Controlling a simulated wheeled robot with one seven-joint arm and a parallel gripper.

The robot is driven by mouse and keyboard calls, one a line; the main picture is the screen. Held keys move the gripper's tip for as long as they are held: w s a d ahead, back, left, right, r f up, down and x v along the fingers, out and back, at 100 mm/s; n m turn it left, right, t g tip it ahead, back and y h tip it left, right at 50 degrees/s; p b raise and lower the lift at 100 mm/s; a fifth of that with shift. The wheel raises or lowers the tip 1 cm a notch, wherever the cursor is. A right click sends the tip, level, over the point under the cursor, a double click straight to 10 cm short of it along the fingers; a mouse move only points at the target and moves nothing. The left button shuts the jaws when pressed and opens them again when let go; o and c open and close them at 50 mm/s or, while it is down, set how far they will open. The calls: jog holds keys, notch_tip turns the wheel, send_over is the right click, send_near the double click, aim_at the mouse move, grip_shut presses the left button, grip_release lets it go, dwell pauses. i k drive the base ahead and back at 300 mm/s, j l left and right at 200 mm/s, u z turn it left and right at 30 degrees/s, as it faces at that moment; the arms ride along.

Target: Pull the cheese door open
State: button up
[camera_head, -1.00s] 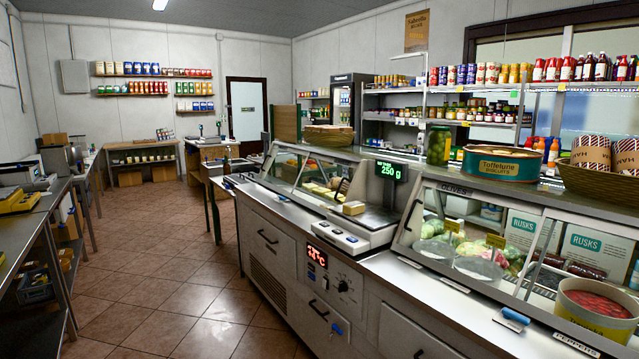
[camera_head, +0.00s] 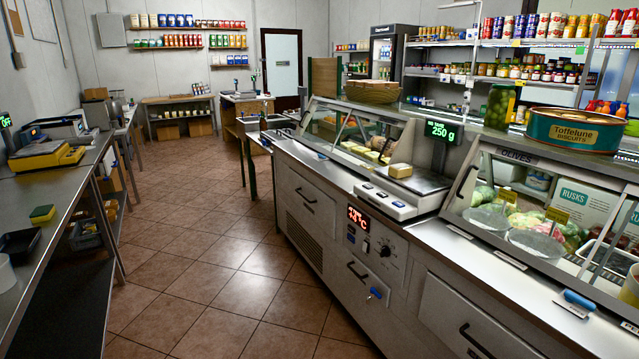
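My gripper is not in view. The glass display case (camera_head: 345,128) with yellow blocks like cheese inside stands on the middle counter. Under it, the grey counter front has a panel with a dark bar handle (camera_head: 305,196) above a vent. A lower panel to the right has another dark handle (camera_head: 357,270) and a small blue piece (camera_head: 375,293) beside it. A third handle (camera_head: 472,335) is on the panel at the lower right. All these panels look flush and shut. I read no cheese label, so I cannot tell which one is the cheese door.
A scale with a pale block (camera_head: 400,170) stands on the counter. A red temperature display (camera_head: 358,218) is on its front. A steel bench (camera_head: 60,190) with a yellow scale runs along the left. The tiled aisle (camera_head: 220,260) between them is clear.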

aim_at(389, 121)
jog(key=i+j+u, duration=0.1)
jog(key=i+u, duration=0.3)
jog(key=i, duration=0.5)
jog(key=i+l+u, duration=0.15)
jog(key=i+u, duration=0.25)
jog(key=i, duration=0.5)
jog(key=i+z, duration=0.1)
jog(key=i, duration=0.5)
jog(key=i+j+z, duration=0.15)
jog(key=i, duration=0.4)
jog(key=i+j+z, duration=0.1)
jog(key=i, duration=0.45)
